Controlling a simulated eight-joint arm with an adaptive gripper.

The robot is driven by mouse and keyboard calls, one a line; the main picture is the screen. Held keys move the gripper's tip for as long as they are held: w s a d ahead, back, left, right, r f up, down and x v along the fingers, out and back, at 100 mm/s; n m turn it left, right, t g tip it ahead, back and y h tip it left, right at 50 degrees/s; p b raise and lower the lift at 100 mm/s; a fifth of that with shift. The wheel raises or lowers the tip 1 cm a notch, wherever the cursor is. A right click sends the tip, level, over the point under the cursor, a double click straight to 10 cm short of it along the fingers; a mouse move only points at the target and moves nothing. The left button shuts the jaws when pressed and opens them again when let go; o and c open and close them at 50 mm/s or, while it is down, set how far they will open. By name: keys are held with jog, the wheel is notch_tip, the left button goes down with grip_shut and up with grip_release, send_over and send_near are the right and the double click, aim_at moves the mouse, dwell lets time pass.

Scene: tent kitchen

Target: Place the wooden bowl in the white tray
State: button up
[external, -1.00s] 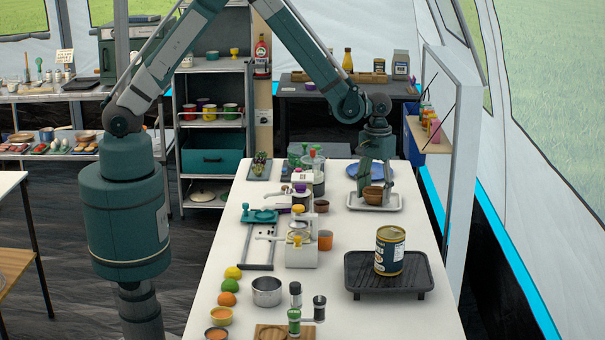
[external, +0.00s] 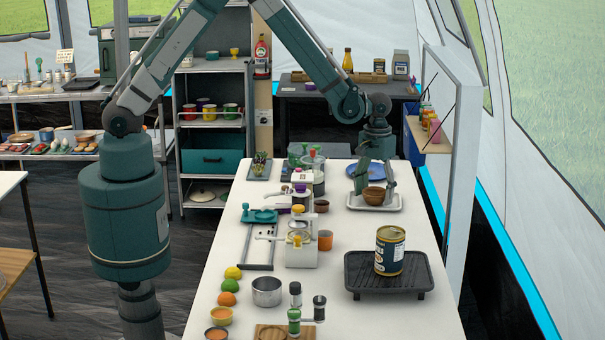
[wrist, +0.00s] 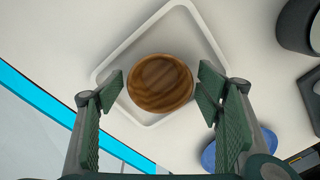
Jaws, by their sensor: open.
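The wooden bowl (external: 374,196) sits inside the white tray (external: 356,206) on the far right part of the white table. In the wrist view the round brown bowl (wrist: 160,83) lies within the rim of the tray (wrist: 131,49). My gripper (external: 374,183) is just above the bowl, pointing down. In the wrist view my open gripper (wrist: 162,90) has one finger on each side of the bowl. A gap shows between each fingertip and the bowl's rim.
A blue plate (external: 365,170) lies behind the tray. A black grill plate (external: 362,282) with a large can (external: 390,251) stands nearer the camera. Pots, jars and a juicer (external: 301,245) line the table's left side. The table is clear between tray and grill plate.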

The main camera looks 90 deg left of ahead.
notch_tip(320, 180, up, 12)
jog(key=p, duration=0.1)
dwell(0.5)
jog(key=shift+r, duration=0.1)
dwell(0.5)
jog(key=s+d+r+m+t, duration=0.2)
jog(key=s+d+r, duration=0.1)
jog(key=s+r, duration=0.65)
jog(key=s+d+r+m+t, duration=0.1)
jog(key=s+d+r+m, duration=0.1)
jog(key=s+r, duration=0.7)
jog(key=s+d+r+m+t, duration=0.1)
jog(key=s+d+m+t, duration=0.1)
jog(key=s, duration=0.8)
jog(key=s+d+r+m+t, duration=0.2)
jog(key=s+m, duration=0.1)
jog(key=s, duration=0.7)
jog(key=shift+s+r, duration=0.25)
jog(key=shift+s, duration=0.1)
